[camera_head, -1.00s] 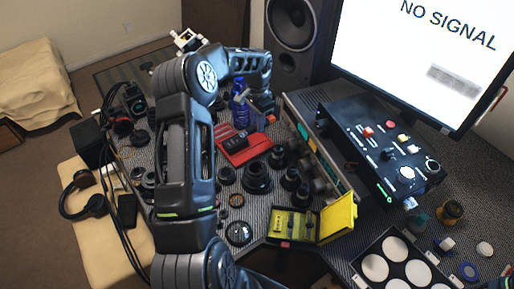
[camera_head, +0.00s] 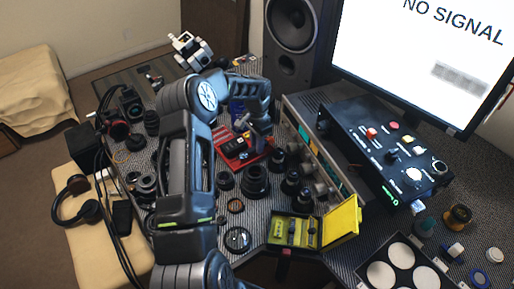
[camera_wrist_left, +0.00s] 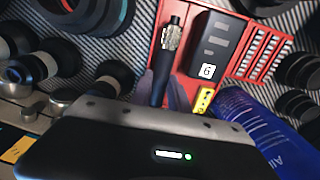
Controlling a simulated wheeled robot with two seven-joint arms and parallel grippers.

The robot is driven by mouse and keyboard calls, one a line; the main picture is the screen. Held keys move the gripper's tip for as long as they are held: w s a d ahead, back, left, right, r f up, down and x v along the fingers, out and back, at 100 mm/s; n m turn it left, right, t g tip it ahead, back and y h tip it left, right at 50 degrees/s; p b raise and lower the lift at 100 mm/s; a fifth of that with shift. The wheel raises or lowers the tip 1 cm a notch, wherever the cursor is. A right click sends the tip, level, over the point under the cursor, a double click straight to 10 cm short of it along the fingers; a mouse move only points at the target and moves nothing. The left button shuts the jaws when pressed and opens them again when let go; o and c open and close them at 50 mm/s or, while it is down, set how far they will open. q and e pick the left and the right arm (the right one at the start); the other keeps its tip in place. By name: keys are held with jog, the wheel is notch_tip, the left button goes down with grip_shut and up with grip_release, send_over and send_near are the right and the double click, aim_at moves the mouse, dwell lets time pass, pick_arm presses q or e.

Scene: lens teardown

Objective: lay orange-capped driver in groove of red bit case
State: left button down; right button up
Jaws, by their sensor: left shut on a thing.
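The red bit case (camera_head: 222,158) lies open on the bench in the head view. In the left wrist view it (camera_wrist_left: 240,8) fills the upper middle, with a black block marked 6 and a rack of bits inside. My left gripper (camera_head: 258,127) is over the case's right part and is shut on the driver. In the left wrist view the driver (camera_wrist_left: 171,40) shows a black shaft and a silver knurled collar, lined up along the case's left strip. Its orange cap cannot be made out. I cannot tell whether the driver touches the case. My right gripper is not in view.
A blue bottle (camera_wrist_left: 250,120) stands close beside the case and gripper. Several black lens parts (camera_head: 255,180) crowd the front side. An open yellow box (camera_head: 340,222) stands nearer, and a grey instrument (camera_head: 305,130) borders the right. Little room is free around the case.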

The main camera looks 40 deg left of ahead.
pick_arm(q)
jog(key=shift+f, duration=0.2)
jog(key=shift+f+b, duration=0.3)
jog(key=shift+f, duration=0.05)
jog(key=c, duration=1.3)
grip_release()
jog(key=shift+o, duration=0.2)
jog(key=shift+r, duration=0.15)
jog(key=shift+r+p, duration=0.3)
jog(key=shift+p, duration=0.15)
notch_tip(320, 180, up, 12)
jog(key=p, duration=0.5)
jog(key=shift+f, duration=0.15)
